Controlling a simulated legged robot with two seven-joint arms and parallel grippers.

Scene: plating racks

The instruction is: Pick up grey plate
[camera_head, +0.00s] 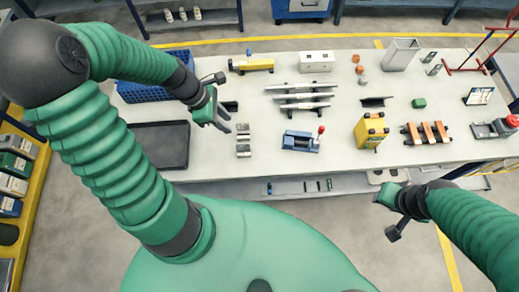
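My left gripper (224,118) is above the left part of the table, close to the grey metal pieces (243,140) lying in a short row. Its fingers look apart, with nothing visible between them. Long flat grey plates (300,87) lie one behind another, on dark supports, right of this gripper at mid-table. I cannot tell which grey piece is the named plate. My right gripper (384,197) is low at the right, just off the table's front edge; its fingers are too unclear to read.
A black tray (160,145) and a blue crate (150,92) lie at the left of the white table (350,150). A blue vise (302,140), a yellow box (371,131) and an orange rack (427,133) stand along the front. A grey bin (401,54) stands at the back.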

